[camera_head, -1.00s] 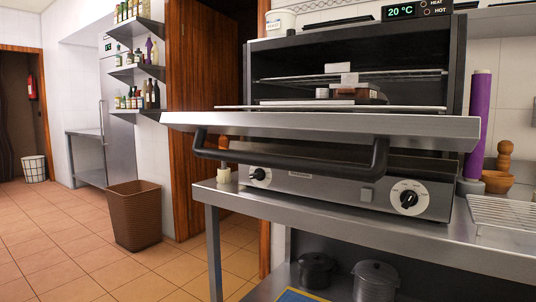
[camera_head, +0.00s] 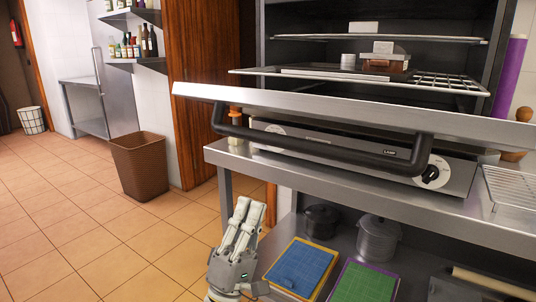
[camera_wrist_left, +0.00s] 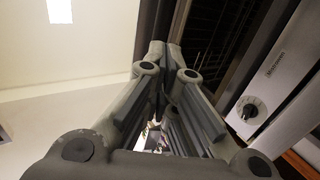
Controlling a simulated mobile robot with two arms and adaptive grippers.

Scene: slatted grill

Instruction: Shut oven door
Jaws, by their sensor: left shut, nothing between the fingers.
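The oven (camera_head: 385,22) stands on a steel counter with its front open. Its door (camera_head: 340,112) is folded down and sticks out towards me, roughly level. A dark bar handle (camera_head: 320,150) hangs along the door's front edge. My left gripper (camera_head: 243,205) is below and in front of the handle's left end, fingers pointing up, shut and empty. It appears apart from the handle and door. In the left wrist view the closed fingers (camera_wrist_left: 165,60) point up, with the oven's control panel (camera_wrist_left: 275,85) at the right. My right gripper is not in view.
Trays and small items sit on the oven's racks (camera_head: 390,39). The counter edge (camera_head: 350,185) runs below the door. Pots (camera_head: 378,240) and blue and green boards (camera_head: 302,268) lie on the lower shelf. A brown basket (camera_head: 140,165) stands on open floor at left.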

